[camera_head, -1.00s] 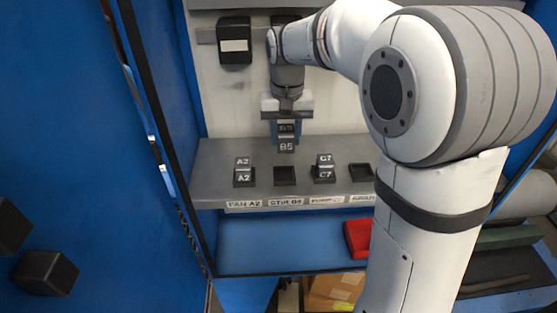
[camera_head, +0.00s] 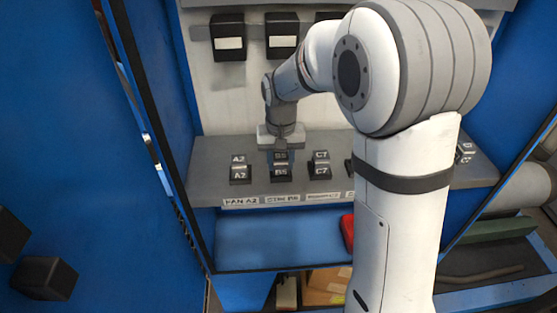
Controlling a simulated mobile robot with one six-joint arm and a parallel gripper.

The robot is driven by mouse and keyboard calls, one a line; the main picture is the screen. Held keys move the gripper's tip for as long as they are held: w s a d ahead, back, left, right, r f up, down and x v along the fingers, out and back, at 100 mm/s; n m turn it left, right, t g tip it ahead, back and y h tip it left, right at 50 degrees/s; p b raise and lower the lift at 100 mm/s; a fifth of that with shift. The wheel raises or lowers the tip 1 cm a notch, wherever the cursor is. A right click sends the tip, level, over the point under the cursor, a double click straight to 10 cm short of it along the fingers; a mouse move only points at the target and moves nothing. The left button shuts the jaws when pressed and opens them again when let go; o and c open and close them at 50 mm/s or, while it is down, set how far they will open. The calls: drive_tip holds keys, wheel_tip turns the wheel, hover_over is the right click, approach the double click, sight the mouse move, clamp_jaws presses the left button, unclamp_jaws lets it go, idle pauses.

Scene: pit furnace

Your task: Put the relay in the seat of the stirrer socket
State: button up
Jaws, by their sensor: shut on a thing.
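The relay marked B5 (camera_head: 280,173) is dark with pale lettering on its top and front. It stands upright at the stirrer socket, second from left on the grey shelf, above the label reading about STIR B5 (camera_head: 282,199). The relay covers the socket, and I cannot tell whether it is fully down in the seat. My gripper (camera_head: 281,150) points down from above and is shut on the relay's upper part.
Relay A2 (camera_head: 240,174) sits in the socket to the left and relay C7 (camera_head: 320,170) in the one to the right, both close by. Another relay (camera_head: 464,157) is at the far right. My arm hides part of the shelf (camera_head: 212,188). Black boxes (camera_head: 228,38) hang on the back wall.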

drive_tip(key=shift+f, duration=0.1)
drive_tip(key=o, duration=0.6)
drive_tip(key=shift+f, duration=0.1)
drive_tip(key=shift+c, duration=0.2)
drive_tip(key=o, duration=0.5)
drive_tip(key=shift+c, duration=0.2)
